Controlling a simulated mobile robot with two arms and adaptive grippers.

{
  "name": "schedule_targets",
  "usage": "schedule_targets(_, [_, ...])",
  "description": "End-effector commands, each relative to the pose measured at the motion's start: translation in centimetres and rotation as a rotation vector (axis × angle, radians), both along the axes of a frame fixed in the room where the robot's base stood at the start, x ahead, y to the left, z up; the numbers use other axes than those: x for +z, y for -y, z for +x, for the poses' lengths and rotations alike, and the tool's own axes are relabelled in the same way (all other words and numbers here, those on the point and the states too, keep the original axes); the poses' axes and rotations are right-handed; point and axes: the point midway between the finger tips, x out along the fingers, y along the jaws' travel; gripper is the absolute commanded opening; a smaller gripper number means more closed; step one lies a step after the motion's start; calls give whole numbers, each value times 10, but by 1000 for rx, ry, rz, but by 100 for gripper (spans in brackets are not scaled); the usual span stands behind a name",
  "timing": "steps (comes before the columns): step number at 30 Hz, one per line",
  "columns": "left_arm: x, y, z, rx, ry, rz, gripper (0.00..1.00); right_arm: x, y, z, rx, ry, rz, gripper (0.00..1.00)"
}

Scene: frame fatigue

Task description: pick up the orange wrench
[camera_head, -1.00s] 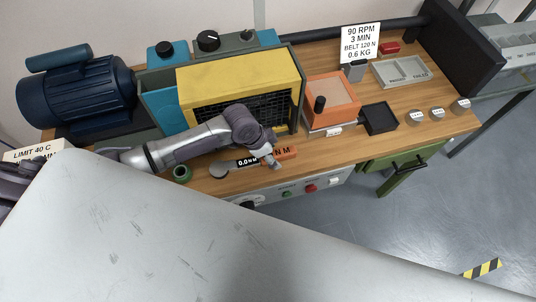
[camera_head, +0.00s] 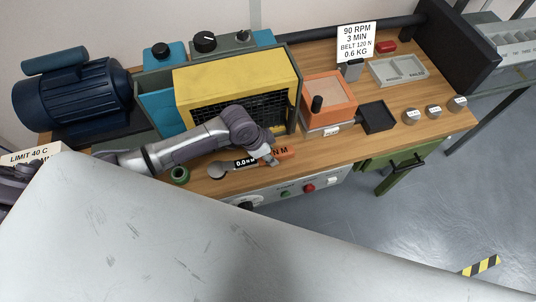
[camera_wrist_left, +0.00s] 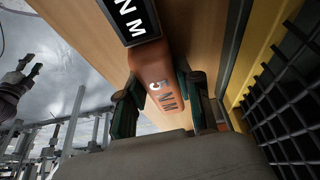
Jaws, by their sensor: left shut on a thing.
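The orange wrench lies along the front of the wooden bench, with its orange handle (camera_head: 284,152) to the right and its grey head (camera_head: 218,170) to the left. A black display reading 0.0 sits between them. My left gripper (camera_head: 270,160) is at the orange handle, reaching down from above. I cannot tell whether the wrench is clear of the bench. My right gripper (camera_wrist_left: 28,72) shows small at the left edge of the wrist view.
A yellow guarded machine (camera_head: 235,85) stands close behind the wrench. An orange box (camera_head: 329,101) and a black tray (camera_head: 378,117) are to the right. A control panel (camera_head: 300,188) runs below the bench edge.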

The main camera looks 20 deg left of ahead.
Motion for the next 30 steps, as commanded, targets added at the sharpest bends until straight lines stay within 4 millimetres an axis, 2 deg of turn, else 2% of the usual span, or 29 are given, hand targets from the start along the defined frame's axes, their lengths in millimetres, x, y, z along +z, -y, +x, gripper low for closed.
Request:
schedule_targets(5, [11, 0, 2, 0, 5, -2, 0, -4, 1, -1, 0, -2, -1, 40])
schedule_targets(10, [38, 0, 2, -1, 8, -2, 0, -14, 1, -2, 1, -4, -2, 40])
schedule_targets(21, [87, 81, -11, -5, 7, -6, 0, -35, 2, -4, 1, -7, -3, 40])
schedule_targets(25, [100, 100, -15, -3, 5, -5, 0, -39, 2, -4, 1, -7, -3, 40])
schedule_targets(30, [108, 112, -17, -1, 3, -2, 0, -41, 2, -4, 2, -7, -3, 40])
